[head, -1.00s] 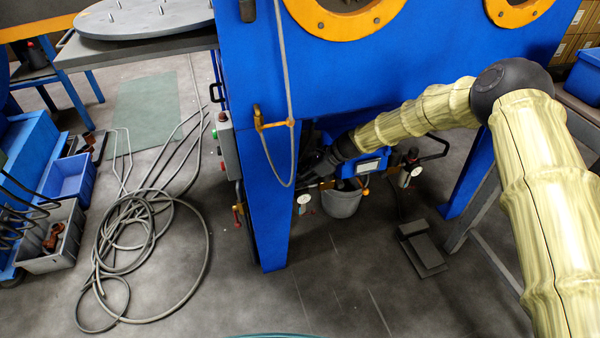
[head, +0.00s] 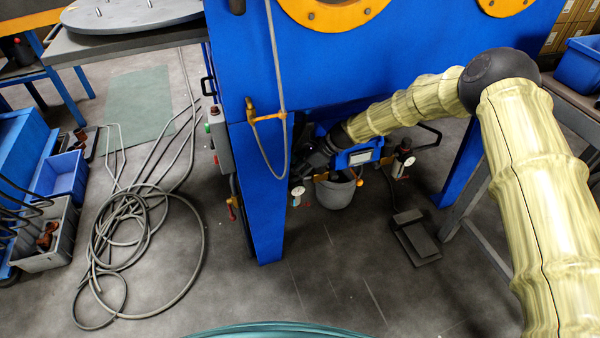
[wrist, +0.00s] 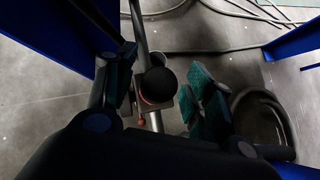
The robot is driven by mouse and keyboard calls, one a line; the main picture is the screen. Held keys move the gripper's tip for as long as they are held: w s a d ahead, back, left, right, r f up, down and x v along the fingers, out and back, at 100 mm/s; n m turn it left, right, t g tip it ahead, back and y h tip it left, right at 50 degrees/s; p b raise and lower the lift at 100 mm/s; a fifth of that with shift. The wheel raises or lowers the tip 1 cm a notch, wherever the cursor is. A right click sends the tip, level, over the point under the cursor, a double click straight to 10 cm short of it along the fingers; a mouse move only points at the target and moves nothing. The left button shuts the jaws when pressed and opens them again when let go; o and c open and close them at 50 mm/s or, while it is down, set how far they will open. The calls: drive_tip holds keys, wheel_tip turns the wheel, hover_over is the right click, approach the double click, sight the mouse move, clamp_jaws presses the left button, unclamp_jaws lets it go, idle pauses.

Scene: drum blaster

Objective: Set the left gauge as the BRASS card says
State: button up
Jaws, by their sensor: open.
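The left gauge (head: 298,192) is a small white dial under the blue cabinet, and its reading is too small to tell. A second white gauge (head: 398,172) hangs further right. My gripper (head: 308,168) is dark and close to the left gauge, partly lost against the shadow. In the wrist view my gripper (wrist: 163,92) is open, with teal pads apart. A round black knob (wrist: 158,84) with a reddish ring below shows between the fingers; contact cannot be told. I cannot make out a BRASS card. A blue-framed pale panel (head: 361,156) is unreadable.
The blue cabinet leg (head: 260,205) stands just left of my gripper. A grey bucket (head: 335,194) hangs or stands close to the gauges. A dark pedal (head: 415,234) and coiled hose (head: 140,240) lie on the floor. Front floor is mostly clear.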

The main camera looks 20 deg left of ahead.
drive_tip(key=shift+f+m+t+b, duration=0.15)
drive_tip(key=shift+m+t+b, duration=0.3)
drive_tip(key=shift+b, duration=0.3)
drive_tip(key=m+t+b, duration=0.2)
drive_tip(key=m+b, duration=0.1)
drive_tip(key=b, duration=0.1)
drive_tip(key=m+t+b, duration=0.1)
drive_tip(key=b, duration=0.2)
drive_tip(key=m+t+b, duration=0.1)
drive_tip(key=m+b, duration=0.1)
drive_tip(key=b, duration=0.3)
drive_tip(key=m+t+h+b, duration=0.1)
drive_tip(key=m+t+b, duration=0.1)
drive_tip(key=b, duration=0.2)
drive_tip(key=shift+m+h+b, duration=0.25)
drive_tip(key=shift+h+b, duration=0.05)
drive_tip(key=shift+b, duration=0.1)
drive_tip(key=p+v, duration=0.7)
drive_tip(key=v, duration=0.5)
drive_tip(key=s+d+f+n+g+h+p, duration=0.1)
drive_tip(key=s+d+f+n+h+p, duration=0.1)
drive_tip(key=s+d+n+p, duration=0.3)
drive_tip(key=s+d+f+n+g+h+p, duration=0.1)
drive_tip(key=s+d+f+n+h+p, duration=0.1)
drive_tip(key=s+d+n+p, duration=0.4)
drive_tip(key=shift+s+d+f+p, duration=0.75)
drive_tip(key=shift+s+d+p, duration=2.25)
drive_tip(key=shift+p, duration=1.3)
